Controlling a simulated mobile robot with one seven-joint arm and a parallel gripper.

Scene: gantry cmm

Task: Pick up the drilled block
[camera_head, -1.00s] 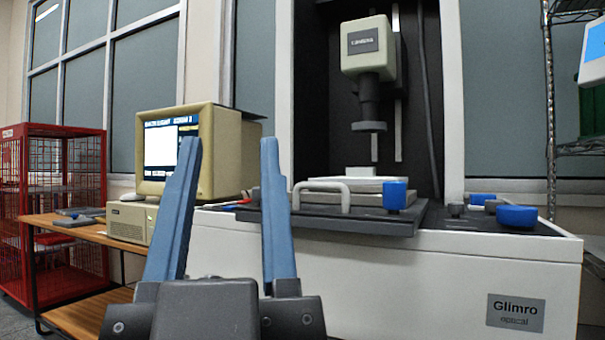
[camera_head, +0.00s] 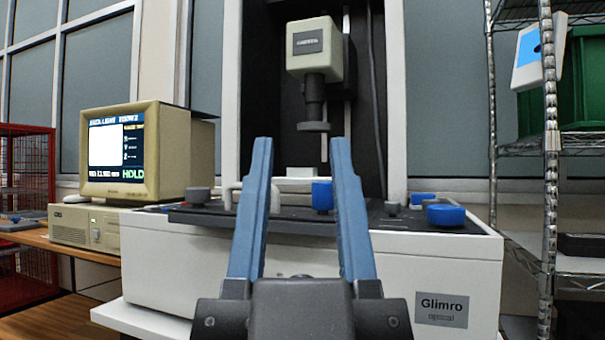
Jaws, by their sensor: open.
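My gripper (camera_head: 301,142) is open and empty, its two blue fingers pointing up and forward in front of the measuring machine. A small pale block (camera_head: 302,173) sits on the machine's stage, seen between the fingers and beyond them, below the probe head. No drilled holes can be made out on it, so I cannot tell for sure that it is the drilled block. The fingers partly hide the stage (camera_head: 205,217) and a pale handle at its front.
The probe head (camera_head: 314,52) hangs above the block. Blue knobs (camera_head: 446,215) stand on the machine (camera_head: 165,255) at right, another at the stage front. A monitor (camera_head: 140,152) stands at left. A wire shelf (camera_head: 549,150) with a green bin (camera_head: 588,75) is at right.

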